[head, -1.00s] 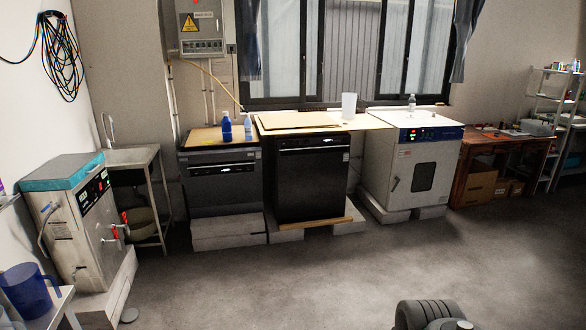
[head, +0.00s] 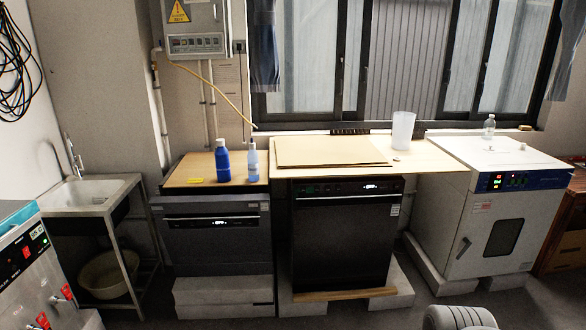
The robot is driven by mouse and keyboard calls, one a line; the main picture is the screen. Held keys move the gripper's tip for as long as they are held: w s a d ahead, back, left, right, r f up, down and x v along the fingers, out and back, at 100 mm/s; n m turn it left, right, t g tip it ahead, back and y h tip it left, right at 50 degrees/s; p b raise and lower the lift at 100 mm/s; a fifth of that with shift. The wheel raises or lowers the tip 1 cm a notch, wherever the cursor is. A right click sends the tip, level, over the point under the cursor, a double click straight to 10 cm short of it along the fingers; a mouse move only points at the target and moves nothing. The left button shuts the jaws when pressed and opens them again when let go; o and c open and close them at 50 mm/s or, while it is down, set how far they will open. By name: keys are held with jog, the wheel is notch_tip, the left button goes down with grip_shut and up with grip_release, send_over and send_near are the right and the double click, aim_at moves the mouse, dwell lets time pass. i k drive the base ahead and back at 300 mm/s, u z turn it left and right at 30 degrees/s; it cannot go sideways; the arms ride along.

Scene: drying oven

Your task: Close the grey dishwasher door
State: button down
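The grey dishwasher (head: 215,250) stands left of centre on pale blocks, under a wooden top. Its door (head: 190,238) faces me and is upright or nearly so, with a control strip and small lit display along its upper edge. A dark band shows between the wooden top and the door's upper edge. I cannot tell whether the door is fully shut or slightly ajar. My gripper is not in view. Only a rounded grey part of my arm shows at the bottom right, well away from the dishwasher.
A black dishwasher (head: 345,240) stands right of the grey one, with a white oven (head: 470,240) further right. Blue bottles (head: 222,160) stand on the grey dishwasher's top. A sink (head: 90,192) and a white machine (head: 35,265) are at left. Some floor shows in front.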

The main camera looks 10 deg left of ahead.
aim_at(222, 233)
jog(key=u, duration=0.4)
jog(key=i, duration=1.5)
jog(key=u, duration=1.95)
jog(key=i, duration=1.35)
jog(key=u, duration=0.8)
